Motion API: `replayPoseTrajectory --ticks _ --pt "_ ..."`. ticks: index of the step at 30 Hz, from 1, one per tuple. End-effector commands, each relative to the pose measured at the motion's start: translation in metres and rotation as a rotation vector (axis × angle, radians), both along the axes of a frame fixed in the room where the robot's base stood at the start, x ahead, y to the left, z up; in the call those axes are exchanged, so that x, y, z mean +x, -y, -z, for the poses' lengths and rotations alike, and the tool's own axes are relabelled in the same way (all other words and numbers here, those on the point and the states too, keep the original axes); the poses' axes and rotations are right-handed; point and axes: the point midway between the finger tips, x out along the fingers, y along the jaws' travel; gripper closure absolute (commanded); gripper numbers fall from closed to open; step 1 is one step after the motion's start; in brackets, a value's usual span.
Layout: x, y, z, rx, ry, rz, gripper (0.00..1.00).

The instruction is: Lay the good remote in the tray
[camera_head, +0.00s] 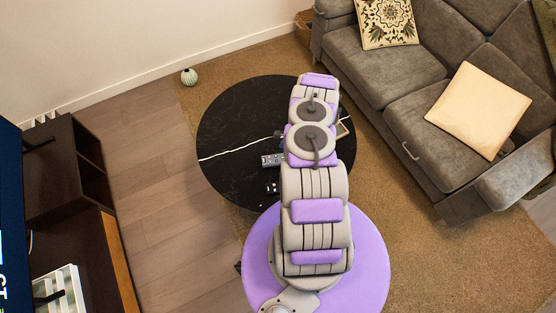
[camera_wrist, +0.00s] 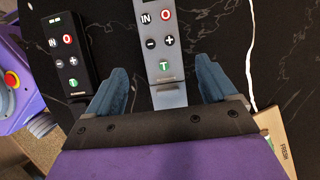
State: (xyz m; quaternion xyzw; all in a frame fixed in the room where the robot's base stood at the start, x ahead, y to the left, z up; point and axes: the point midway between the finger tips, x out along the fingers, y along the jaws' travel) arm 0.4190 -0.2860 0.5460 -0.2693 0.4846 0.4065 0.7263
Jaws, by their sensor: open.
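Two remotes lie on the black table. The grey remote (camera_wrist: 160,45) lies between and ahead of my gripper's fingertips in the wrist view; it also shows in the head view (camera_head: 273,160). The black remote (camera_wrist: 68,50) lies to its left in the wrist view and nearer my body in the head view (camera_head: 272,188). I cannot tell which is the good one. My gripper (camera_wrist: 160,70) is open and empty, its blue fingers either side of the grey remote's lower end. A tan-edged item lettered "FRESH" (camera_wrist: 282,140), possibly the tray, is at lower right, partly hidden.
The round black table (camera_head: 228,125) has white veins and stands on a brown rug (camera_head: 415,235). A grey sofa (camera_head: 380,70) with cushions is at right. A dark TV cabinet (camera_head: 65,165) stands at left. My arm hides the table's right part.

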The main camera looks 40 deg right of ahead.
Motion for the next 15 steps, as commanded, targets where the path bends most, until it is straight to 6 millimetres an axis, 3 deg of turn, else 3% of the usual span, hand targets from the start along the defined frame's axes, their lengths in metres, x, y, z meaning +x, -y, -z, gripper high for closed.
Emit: replayPoseTrajectory --ticks 10,15 --pt "0.015 -0.018 0.037 -0.011 -0.001 -0.001 0.15" --pt "0.016 -0.02 0.043 -0.008 -0.001 0.0 0.15"
